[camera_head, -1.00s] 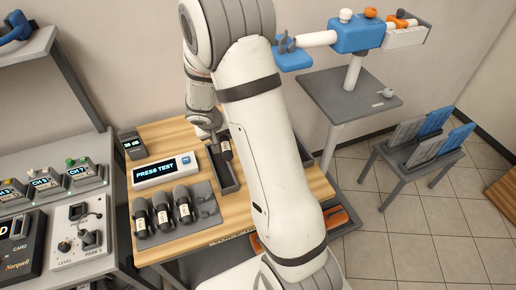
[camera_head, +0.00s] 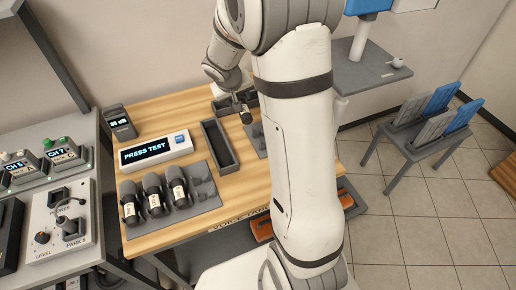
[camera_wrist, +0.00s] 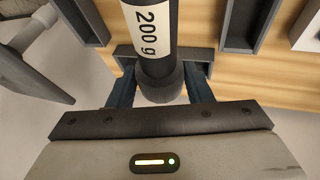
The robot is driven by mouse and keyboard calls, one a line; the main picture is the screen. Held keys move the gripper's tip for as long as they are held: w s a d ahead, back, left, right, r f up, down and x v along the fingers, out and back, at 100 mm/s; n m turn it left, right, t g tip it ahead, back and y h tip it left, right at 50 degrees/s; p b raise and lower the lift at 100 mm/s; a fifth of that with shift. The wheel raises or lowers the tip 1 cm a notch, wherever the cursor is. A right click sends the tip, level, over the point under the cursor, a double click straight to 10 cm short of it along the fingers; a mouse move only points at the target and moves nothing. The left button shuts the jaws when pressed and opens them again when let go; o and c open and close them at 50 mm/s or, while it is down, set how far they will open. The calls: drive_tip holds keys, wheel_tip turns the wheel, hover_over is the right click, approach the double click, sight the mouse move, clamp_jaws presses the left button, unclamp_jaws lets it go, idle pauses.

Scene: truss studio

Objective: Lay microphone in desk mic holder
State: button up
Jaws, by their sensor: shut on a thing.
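My gripper (camera_wrist: 162,88) is shut on a dark microphone (camera_wrist: 158,50) with a white "200 g" label; its rounded end sits between the fingers. In the head view the microphone (camera_head: 245,116) hangs below my gripper (camera_head: 240,100) near the back of the wooden desk. A long dark open tray (camera_head: 207,136) stands in front and to the left, and looks empty. Another dark tray (camera_head: 221,106) is at the desk's back, partly hidden by my arm. I cannot tell which is the desk mic holder. In the wrist view a dark holder wall (camera_wrist: 190,54) lies behind the microphone.
A grey rack (camera_head: 213,204) holds three labelled microphones and has bare slots at its right. A "PRESS TEST" display (camera_head: 153,151) and a small meter (camera_head: 119,122) stand on the desk's left. A grey stand (camera_head: 375,75) is at the right.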

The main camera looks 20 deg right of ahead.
drive_tip(key=s+d+f+n+y+b, duration=0.15)
drive_tip(key=d+b, duration=0.35)
drive_tip(key=b, duration=0.6)
drive_tip(key=shift+t, duration=0.4)
drive_tip(key=f+b, duration=0.1)
drive_tip(key=f, duration=0.3)
drive_tip(key=f+b, duration=0.1)
drive_tip(key=f, duration=0.4)
drive_tip(key=shift+s+d+f+b, duration=0.1)
drive_tip(key=shift+d+f+b, duration=0.1)
drive_tip(key=shift+f+b, duration=0.1)
drive_tip(key=shift+f, duration=0.15)
drive_tip(key=o, duration=1.1)
